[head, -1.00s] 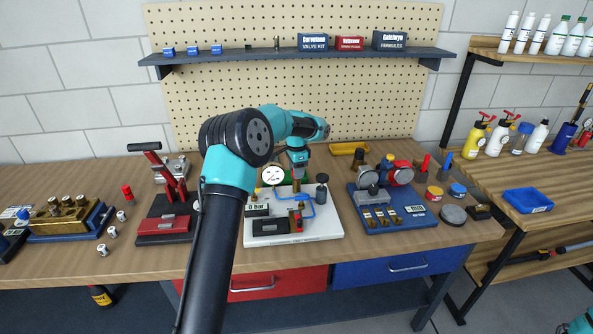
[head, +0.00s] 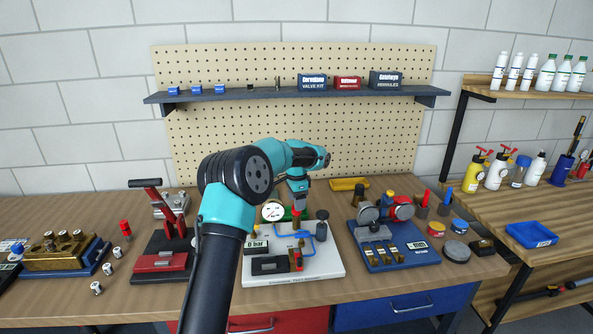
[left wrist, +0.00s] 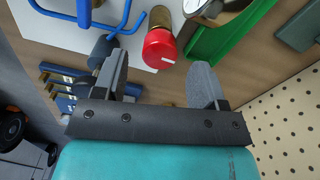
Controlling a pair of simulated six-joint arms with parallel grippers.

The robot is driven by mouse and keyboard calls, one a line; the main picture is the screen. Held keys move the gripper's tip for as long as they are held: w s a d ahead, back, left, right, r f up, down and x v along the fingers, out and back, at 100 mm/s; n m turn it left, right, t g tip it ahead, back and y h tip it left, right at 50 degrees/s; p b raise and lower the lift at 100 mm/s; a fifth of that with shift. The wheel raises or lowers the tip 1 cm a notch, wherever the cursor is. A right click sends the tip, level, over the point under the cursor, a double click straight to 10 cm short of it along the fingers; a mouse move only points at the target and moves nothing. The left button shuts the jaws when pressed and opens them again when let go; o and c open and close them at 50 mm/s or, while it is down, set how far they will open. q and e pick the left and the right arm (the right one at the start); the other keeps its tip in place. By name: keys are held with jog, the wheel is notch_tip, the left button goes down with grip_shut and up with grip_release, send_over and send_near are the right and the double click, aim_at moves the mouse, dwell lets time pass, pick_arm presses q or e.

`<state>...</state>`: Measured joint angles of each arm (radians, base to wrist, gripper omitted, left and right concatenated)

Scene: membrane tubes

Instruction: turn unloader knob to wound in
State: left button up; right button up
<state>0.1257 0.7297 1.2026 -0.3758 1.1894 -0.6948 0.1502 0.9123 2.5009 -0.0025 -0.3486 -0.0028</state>
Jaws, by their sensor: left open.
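The unloader knob is a round red knob with a white line on its face, on a brass stem; in the left wrist view the red knob (left wrist: 160,48) lies just beyond and between my fingertips, apart from both. In the head view the red knob (head: 297,212) shows partly under my left gripper (head: 298,203). My left gripper also shows in the left wrist view (left wrist: 160,68), its two grey fingers apart and nothing between them. The knob belongs to the white panel (head: 325,265) with a gauge, blue tubing and a "0 bar" display. My right gripper is out of view.
A green part (left wrist: 215,32) and the round gauge (head: 272,211) sit close beside the knob. A red press (head: 160,262) stands left and a blue fixture (head: 395,255) right of the panel. The pegboard (head: 380,140) is behind.

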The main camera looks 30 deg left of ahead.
pick_arm(q)
notch_tip(320, 180, up, 15)
jog(key=shift+f, duration=0.2)
jog(key=shift+d, duration=0.1)
dwell(0.5)
